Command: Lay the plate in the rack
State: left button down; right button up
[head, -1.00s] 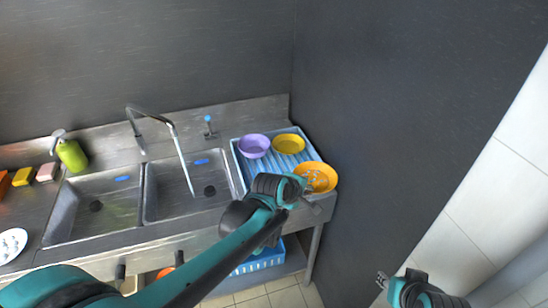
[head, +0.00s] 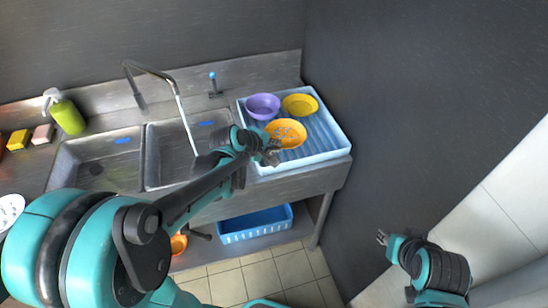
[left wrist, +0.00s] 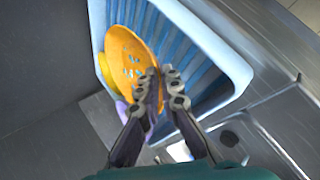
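The orange plate (head: 286,134), with a pale pattern on its face, is over the front part of the light-blue ribbed rack (head: 330,153) on the right end of the sink counter. In the left wrist view the plate (left wrist: 128,58) stands tilted against the rack's slats. My left gripper (head: 270,150) is at the plate's near edge. In the left wrist view its fingers (left wrist: 160,72) are close together, with the plate's rim between them. Whether the plate rests on the slats is hard to tell. My right gripper (head: 382,238) is empty, away from the counter, with its fingertips apart.
A purple bowl (head: 262,106) and a yellow bowl (head: 300,104) occupy the rack's back part. The faucet (head: 160,75) and two sink basins lie left of it. The dark wall closes the right side. A blue basket (head: 255,224) sits on the shelf below.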

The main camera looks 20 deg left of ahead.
pick_arm(q)
notch_tip(320, 180, down, 4)
jog(key=shift+a+f+b, duration=0.1)
jog(key=shift+f+b, duration=0.05)
jog(key=shift+b, duration=1)
jog(key=c, duration=2)
grip_release()
jog(key=shift+c, duration=0.2)
jog(key=shift+o, duration=0.2)
